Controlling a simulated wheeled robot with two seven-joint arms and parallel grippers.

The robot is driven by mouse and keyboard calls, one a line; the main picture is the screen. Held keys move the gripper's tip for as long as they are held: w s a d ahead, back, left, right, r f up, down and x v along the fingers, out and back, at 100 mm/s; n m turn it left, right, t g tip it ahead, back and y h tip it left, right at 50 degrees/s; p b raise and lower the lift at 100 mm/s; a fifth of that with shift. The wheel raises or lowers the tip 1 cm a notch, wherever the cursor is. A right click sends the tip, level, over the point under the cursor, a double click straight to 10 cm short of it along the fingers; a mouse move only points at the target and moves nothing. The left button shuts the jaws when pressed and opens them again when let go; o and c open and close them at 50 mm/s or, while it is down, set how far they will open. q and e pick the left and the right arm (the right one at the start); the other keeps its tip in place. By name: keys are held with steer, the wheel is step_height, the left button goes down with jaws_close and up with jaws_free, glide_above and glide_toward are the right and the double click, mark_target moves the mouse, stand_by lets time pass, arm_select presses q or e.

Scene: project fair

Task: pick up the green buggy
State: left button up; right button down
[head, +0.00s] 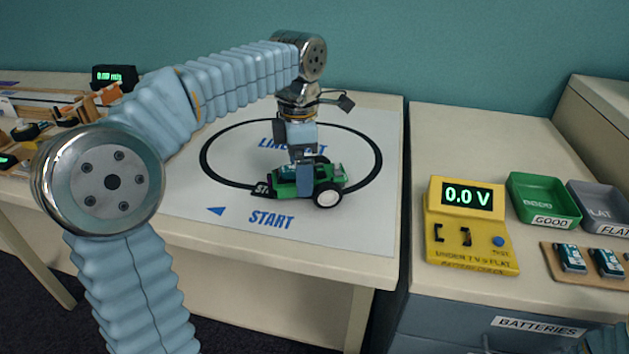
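The green buggy (284,184) stands on the white line-test mat (362,222), at the front edge of the black oval and close to the START marking. A white-rimmed wheel shows at its right front. My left gripper (304,178) points straight down over the buggy. One finger lies in front of the buggy's near side and covers part of its body. The other finger is hidden, so I cannot tell whether they grip it. My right gripper is out of view.
A yellow battery checker (467,254) reading 0.0 V, a green GOOD tray (542,207), a grey FLAT tray (600,207) and a wooden battery board (588,276) stand on the right-hand cabinet. A dark gap separates it from the table. Wooden apparatus (45,107) crowds the far left.

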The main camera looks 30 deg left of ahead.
arm_select(q)
step_height(320, 180, down, 3)
steer(key=shift+r, duration=0.1)
steer(key=c, duration=1)
steer(key=shift+o, duration=0.2)
